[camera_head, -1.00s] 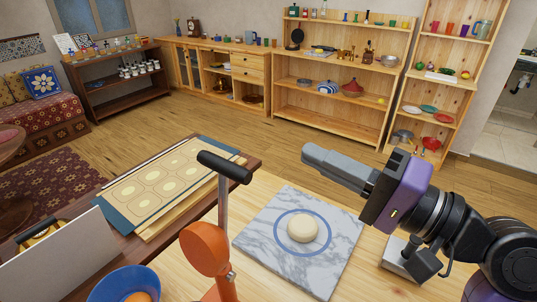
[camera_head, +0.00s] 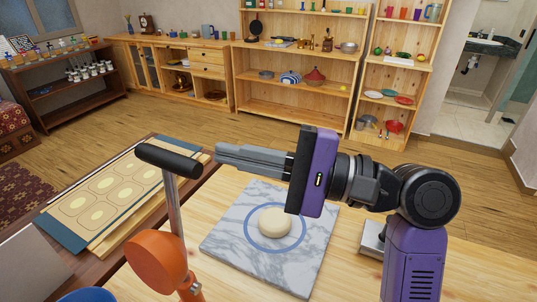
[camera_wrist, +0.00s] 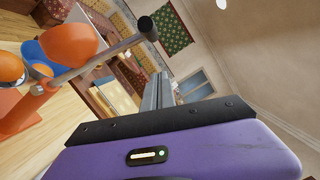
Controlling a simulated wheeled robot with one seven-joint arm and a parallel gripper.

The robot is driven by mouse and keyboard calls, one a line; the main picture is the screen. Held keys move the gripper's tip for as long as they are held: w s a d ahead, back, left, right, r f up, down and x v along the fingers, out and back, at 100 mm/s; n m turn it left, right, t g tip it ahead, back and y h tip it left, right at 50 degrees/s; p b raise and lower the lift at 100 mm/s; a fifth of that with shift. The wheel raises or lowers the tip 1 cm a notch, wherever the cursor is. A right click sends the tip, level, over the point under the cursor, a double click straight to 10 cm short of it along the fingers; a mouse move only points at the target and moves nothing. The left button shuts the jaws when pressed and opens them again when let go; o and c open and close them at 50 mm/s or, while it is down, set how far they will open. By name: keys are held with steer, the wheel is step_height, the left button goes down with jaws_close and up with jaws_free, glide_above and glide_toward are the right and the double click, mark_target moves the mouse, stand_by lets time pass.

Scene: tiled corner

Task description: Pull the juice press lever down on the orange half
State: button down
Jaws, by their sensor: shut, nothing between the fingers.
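The orange juice press (camera_head: 155,262) stands at the lower left of the head view. Its lever (camera_head: 174,205) is a metal rod that stands upright, topped by a black bar handle (camera_head: 168,158). The lever also shows in the wrist view (camera_wrist: 122,44), left of my fingers. My gripper (camera_head: 218,153) is shut and empty. It points left, with its fingertips a little right of the handle and apparently apart from it. I cannot make out the orange half on the press; rounded orange parts (camera_wrist: 68,45) show in the wrist view.
A marble slab (camera_head: 220,240) with a pale dough ball (camera_head: 274,221) lies below my gripper. A blue bowl (camera_head: 88,295) is cut off at the bottom left. A patterned board (camera_head: 110,190) lies behind the press. Shelves stand far back.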

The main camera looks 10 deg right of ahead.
steer(key=a, duration=0.1)
steer(key=s+a+r+p, duration=0.1)
steer(key=s+a, duration=0.1)
steer(key=a, duration=0.1)
steer(key=shift+a+r, duration=0.1)
steer(key=shift+r, duration=0.2)
